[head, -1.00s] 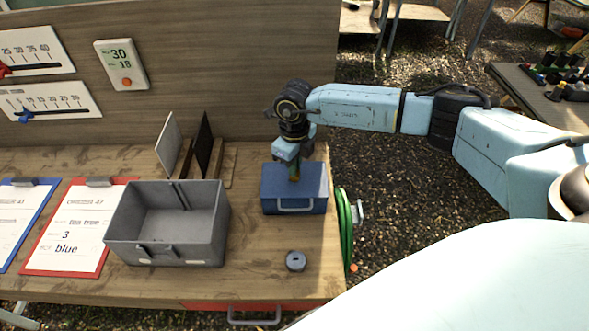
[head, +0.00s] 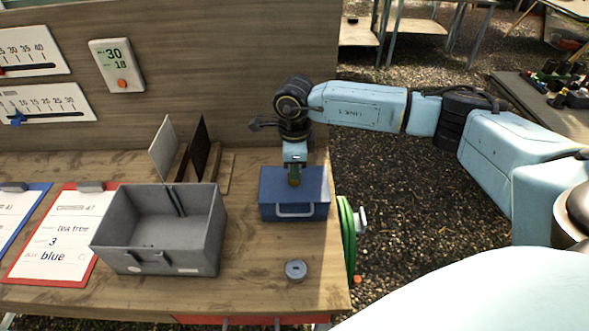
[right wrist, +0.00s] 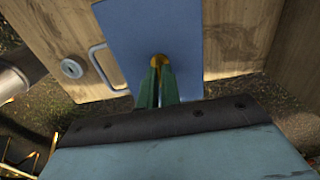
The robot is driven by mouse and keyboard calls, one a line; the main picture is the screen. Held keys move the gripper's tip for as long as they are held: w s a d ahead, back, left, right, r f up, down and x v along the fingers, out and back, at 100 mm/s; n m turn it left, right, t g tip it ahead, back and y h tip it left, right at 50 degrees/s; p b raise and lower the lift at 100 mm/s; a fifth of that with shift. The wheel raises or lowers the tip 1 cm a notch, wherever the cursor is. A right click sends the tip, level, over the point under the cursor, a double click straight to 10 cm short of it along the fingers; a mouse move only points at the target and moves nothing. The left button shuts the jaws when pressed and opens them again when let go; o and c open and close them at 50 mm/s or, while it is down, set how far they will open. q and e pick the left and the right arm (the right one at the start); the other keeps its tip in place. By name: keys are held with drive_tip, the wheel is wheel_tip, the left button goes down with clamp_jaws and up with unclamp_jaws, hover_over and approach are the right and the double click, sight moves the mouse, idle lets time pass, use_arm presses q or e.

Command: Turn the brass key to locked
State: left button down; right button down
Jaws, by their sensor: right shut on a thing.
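The blue box (head: 280,205) stands on the wooden bench near its right end, with a pale handle on its front. My right gripper (head: 294,178) points down onto the top of the box. In the right wrist view, its green fingers (right wrist: 158,85) are shut on the brass key (right wrist: 158,61), which shows as a small brass-coloured piece at the tips against the blue lid. Most of the key is hidden by the fingers, and I cannot read any lock marking. My left gripper is not in view.
A grey open bin (head: 112,252) stands left of the box. A small grey round piece (head: 296,270) lies in front of it. A green coil (head: 346,235) hangs at the bench's right edge. Two upright panels (head: 198,147) stand behind. Bench between bin and box is clear.

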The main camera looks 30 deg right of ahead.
drive_tip(key=shift+r, duration=0.1)
idle(0.3)
drive_tip(key=c, duration=1.6)
unclamp_jaws()
wheel_tip(320, 180, up, 13)
drive_tip(key=shift+r+b, duration=0.2)
drive_tip(key=shift+b, duration=0.25)
